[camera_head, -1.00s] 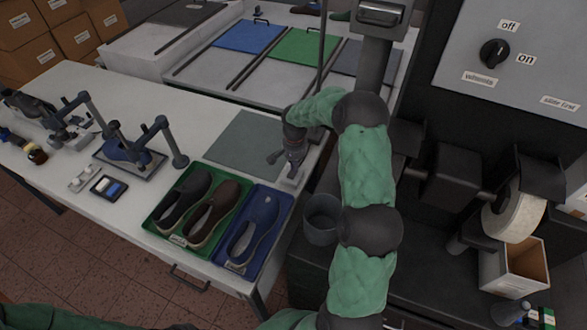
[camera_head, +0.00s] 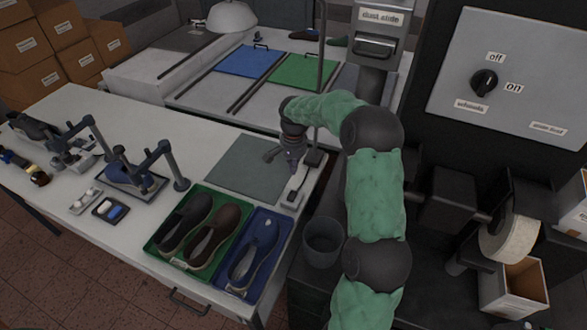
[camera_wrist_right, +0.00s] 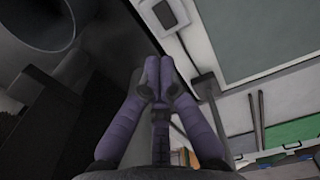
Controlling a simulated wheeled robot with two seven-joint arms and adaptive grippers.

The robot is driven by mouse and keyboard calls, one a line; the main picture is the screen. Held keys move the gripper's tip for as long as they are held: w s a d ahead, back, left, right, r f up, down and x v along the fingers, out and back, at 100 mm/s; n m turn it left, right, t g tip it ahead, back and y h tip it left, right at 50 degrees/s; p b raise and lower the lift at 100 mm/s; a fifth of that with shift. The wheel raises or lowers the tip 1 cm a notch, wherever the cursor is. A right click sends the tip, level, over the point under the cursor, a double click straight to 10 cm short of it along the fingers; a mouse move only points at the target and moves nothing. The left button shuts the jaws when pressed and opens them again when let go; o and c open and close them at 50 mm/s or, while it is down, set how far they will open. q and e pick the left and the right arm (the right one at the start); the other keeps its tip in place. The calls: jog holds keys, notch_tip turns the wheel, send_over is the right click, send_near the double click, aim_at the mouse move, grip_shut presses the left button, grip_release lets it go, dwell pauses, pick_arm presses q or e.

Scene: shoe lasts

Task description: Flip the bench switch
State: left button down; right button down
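A small switch-like block (camera_head: 291,197) lies on the white bench near its right edge, at the end of a pale strip. What looks like the same block (camera_wrist_right: 163,14) shows at the top of the right wrist view. I cannot tell its on or off position. My right gripper (camera_head: 292,169) points down just behind the block, apart from it as far as I can see. In the wrist view its purple fingertips (camera_wrist_right: 159,66) are together with nothing between them. My left gripper is out of view.
A dark lamp-like base with a thin pole (camera_head: 322,80) stands close beside my right gripper. A green tray (camera_head: 157,246) and a blue tray (camera_head: 272,270) hold shoes. A grey cup (camera_head: 322,243) stands right of the bench. A rotary knob (camera_head: 484,82) sits on the wall panel.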

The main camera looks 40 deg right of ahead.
aim_at(295, 193)
jog(key=shift+w+d+r, duration=0.2)
jog(key=shift+w+d, duration=0.3)
jog(key=shift+d, duration=0.3)
notch_tip(295, 193, down, 14)
jog(key=shift+f+b, duration=0.1)
jog(key=shift+b, duration=0.5)
dwell(0.3)
